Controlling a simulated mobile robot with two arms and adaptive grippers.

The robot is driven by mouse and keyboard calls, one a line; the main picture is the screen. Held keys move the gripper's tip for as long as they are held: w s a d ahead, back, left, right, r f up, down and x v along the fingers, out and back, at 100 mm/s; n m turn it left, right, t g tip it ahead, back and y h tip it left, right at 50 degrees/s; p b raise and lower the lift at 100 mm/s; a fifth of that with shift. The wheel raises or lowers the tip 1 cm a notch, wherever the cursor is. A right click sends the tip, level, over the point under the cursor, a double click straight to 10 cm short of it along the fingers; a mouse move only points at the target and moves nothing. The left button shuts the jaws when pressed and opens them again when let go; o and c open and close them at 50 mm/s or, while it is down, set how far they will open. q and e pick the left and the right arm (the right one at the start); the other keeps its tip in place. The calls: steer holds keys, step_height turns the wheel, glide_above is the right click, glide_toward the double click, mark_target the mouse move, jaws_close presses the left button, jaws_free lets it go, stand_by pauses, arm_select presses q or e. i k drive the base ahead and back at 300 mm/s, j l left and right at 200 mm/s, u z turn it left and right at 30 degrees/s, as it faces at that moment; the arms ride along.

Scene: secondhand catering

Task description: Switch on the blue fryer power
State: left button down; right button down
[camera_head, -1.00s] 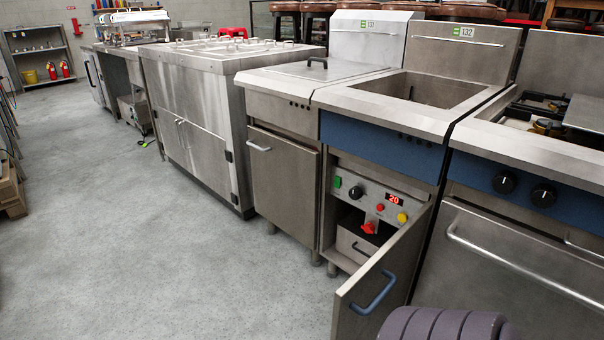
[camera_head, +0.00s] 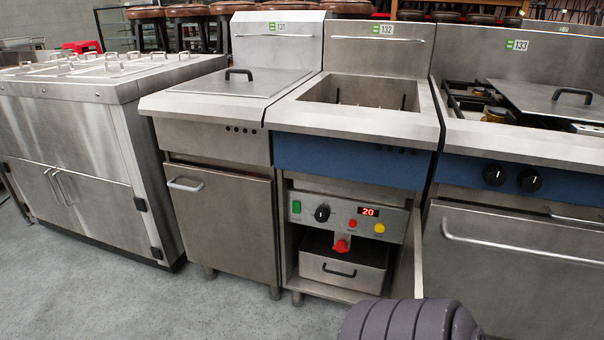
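The blue fryer (camera_head: 355,158) stands in the middle of the head view, with a blue front band and an open basin, tagged 132. Its lower door (camera_head: 418,250) is swung open to the right and seen nearly edge-on. Inside is a grey control panel (camera_head: 340,217) with a green switch (camera_head: 297,206), a black knob (camera_head: 322,213), a red display (camera_head: 368,211) reading 20, a small red button (camera_head: 352,223) and a yellow button (camera_head: 379,228). A red valve handle (camera_head: 341,246) sits below, above a steel drawer. Part of my purple-grey arm shows at the bottom. Neither gripper shows.
A lidded steel fryer (camera_head: 220,140), tagged 131, adjoins on the left. A cooker (camera_head: 520,240), tagged 133, with black knobs and a long handle stands on the right. A steel counter (camera_head: 80,165) stands far left. Grey floor (camera_head: 220,315) is clear in front.

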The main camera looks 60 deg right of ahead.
mark_target(296, 205)
steer(key=i+z, duration=0.65)
steer(key=z, duration=0.15)
steer(key=i+j+z, duration=0.1)
steer(key=i+z, duration=0.2)
steer(key=z, duration=0.15)
steer(key=i+j+z, duration=0.25)
steer(key=z, duration=0.15)
steer(key=i, duration=0.05)
